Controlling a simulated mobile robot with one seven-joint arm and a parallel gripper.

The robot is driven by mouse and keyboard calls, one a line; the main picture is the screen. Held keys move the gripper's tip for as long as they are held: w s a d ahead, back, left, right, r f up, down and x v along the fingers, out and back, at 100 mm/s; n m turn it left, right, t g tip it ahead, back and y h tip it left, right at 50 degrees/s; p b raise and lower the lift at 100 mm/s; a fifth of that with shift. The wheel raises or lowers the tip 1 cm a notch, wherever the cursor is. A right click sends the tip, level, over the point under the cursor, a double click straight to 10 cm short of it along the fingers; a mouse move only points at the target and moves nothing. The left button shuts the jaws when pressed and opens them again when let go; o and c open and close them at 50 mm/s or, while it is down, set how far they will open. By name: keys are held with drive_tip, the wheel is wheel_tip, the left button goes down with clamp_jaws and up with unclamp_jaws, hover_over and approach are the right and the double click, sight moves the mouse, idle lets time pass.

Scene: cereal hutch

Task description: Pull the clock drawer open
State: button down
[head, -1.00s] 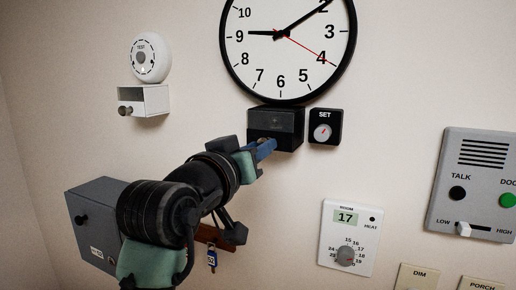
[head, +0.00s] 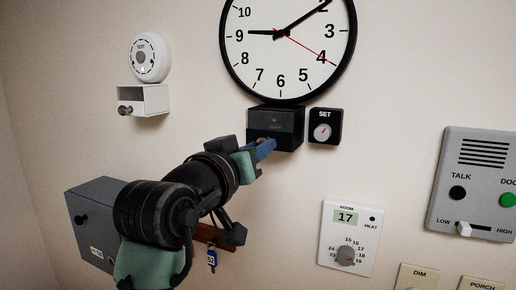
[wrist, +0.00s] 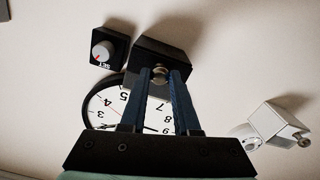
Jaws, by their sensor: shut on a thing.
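The clock drawer is a small black box (head: 282,122) on the wall directly under the round white clock (head: 283,55). In the wrist view the drawer (wrist: 172,50) shows upside down, with a small round metallic knob (wrist: 160,73) on its front. My gripper (head: 268,146) reaches up to the drawer from the lower left. In the wrist view my gripper (wrist: 161,76) has its two blue fingers on either side of the knob, shut on it. In the head view the fingers hide the knob. I cannot tell how far the drawer stands out.
A black SET dial (head: 324,127) sits close to the right of the drawer. A white round alarm (head: 150,57) and a small white drawer (head: 143,100) are at upper left. A grey box (head: 90,205) is at lower left. A thermostat (head: 347,238) and intercom (head: 475,180) are at right.

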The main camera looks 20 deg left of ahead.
drive_tip(key=s+b, duration=0.1)
drive_tip(key=s, duration=0.4)
drive_tip(key=shift+s+a, duration=0.1)
drive_tip(key=shift+s, duration=0.25)
drive_tip(key=c, duration=0.6)
unclamp_jaws()
drive_tip(key=s+b, duration=0.5)
drive_tip(key=s, duration=0.8)
drive_tip(key=shift+a, duration=0.2)
drive_tip(key=w+d+r+t, duration=0.3)
drive_tip(key=w+d+t, duration=0.1)
drive_tip(key=d, duration=0.5)
drive_tip(key=s+d+r+m+t, duration=0.1)
drive_tip(key=d, duration=0.2)
drive_tip(key=s+d+r+t, duration=0.1)
drive_tip(key=s+d+t, duration=0.1)
drive_tip(key=d, duration=0.2)
drive_tip(key=s+d+r+m+t+b, duration=0.1)
drive_tip(key=d+r+t, duration=0.1)
drive_tip(key=d, duration=0.1)
drive_tip(key=shift+s+d+r+m+y, duration=0.1)
drive_tip(key=shift+s+d+m+y, duration=0.2)
drive_tip(key=shift+s, duration=0.1)
